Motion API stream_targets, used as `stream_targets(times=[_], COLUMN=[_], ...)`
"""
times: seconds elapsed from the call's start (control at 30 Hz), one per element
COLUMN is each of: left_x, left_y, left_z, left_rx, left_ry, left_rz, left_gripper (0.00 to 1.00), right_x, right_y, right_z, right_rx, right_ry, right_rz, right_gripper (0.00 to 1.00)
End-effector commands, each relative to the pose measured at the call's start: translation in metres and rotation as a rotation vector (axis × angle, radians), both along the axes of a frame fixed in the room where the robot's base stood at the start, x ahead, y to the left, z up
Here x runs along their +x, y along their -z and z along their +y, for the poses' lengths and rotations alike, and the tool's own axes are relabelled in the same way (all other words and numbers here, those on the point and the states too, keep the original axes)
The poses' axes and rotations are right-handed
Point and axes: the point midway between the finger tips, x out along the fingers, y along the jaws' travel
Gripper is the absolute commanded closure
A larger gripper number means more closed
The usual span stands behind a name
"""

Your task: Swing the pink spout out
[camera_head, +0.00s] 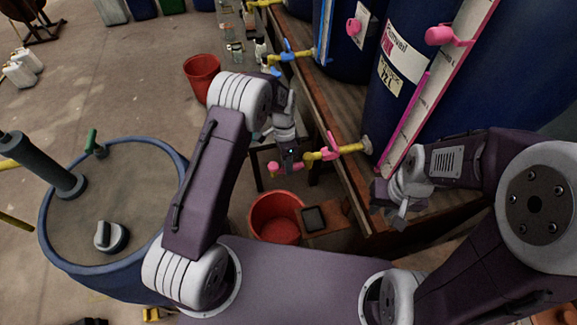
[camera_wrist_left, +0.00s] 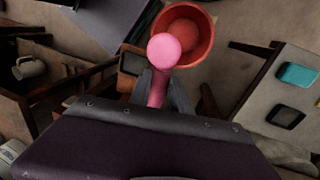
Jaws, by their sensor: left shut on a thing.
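The pink spout (camera_head: 277,167) juts left from the yellow tap (camera_head: 322,155) of the large blue vat (camera_head: 390,105). A pink lever (camera_head: 332,142) stands on that tap. My left gripper (camera_head: 290,158) is at the spout and shut on it. In the left wrist view the spout's round pink end (camera_wrist_left: 164,50) pokes out beyond my left gripper (camera_wrist_left: 166,92). My right gripper (camera_head: 392,205) hangs empty near the bench edge, right of the tap. Its finger gap does not show clearly.
A red bucket (camera_head: 275,218) stands below the spout, with a small dark device (camera_head: 314,218) beside it. The wooden bench (camera_head: 345,180) bears the vats. Another tap with a blue lever (camera_head: 290,54) is further back. A blue drum (camera_head: 120,205) stands at the left.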

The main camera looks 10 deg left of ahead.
Motion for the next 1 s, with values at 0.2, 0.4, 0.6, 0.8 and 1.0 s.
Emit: stream_targets(times=[0.2, 0.4, 0.6, 0.8, 1.0], left_x=[0.004, 0.0052, 0.0055, 0.0054, 0.0047], left_y=[-0.0005, -0.0006, -0.0007, -0.0007, -0.0003], left_z=[0.0011, 0.0014, 0.0016, 0.0016, 0.0015], left_rx=[0.0, 0.0, 0.0, 0.0, 0.0], left_ry=[0.048, 0.061, 0.062, 0.061, 0.059], left_rz=[-0.002, -0.004, -0.005, -0.004, -0.002], left_gripper=[1.0, 1.0, 1.0, 0.55, 0.55], right_x=[0.0, 0.0, 0.0001, 0.0, 0.0], right_y=[-0.0013, -0.0014, -0.0013, -0.0013, -0.0013], right_z=[0.0, 0.0, 0.0, 0.0, 0.0], right_rx=[0.0, 0.0, 0.0, 0.0, 0.0], right_ry=[0.0, 0.0, 0.0, 0.0, 0.0], right_rz=[0.0, 0.0, 0.0, 0.0, 0.0], right_gripper=[0.74, 0.74, 0.74, 0.74, 0.74])
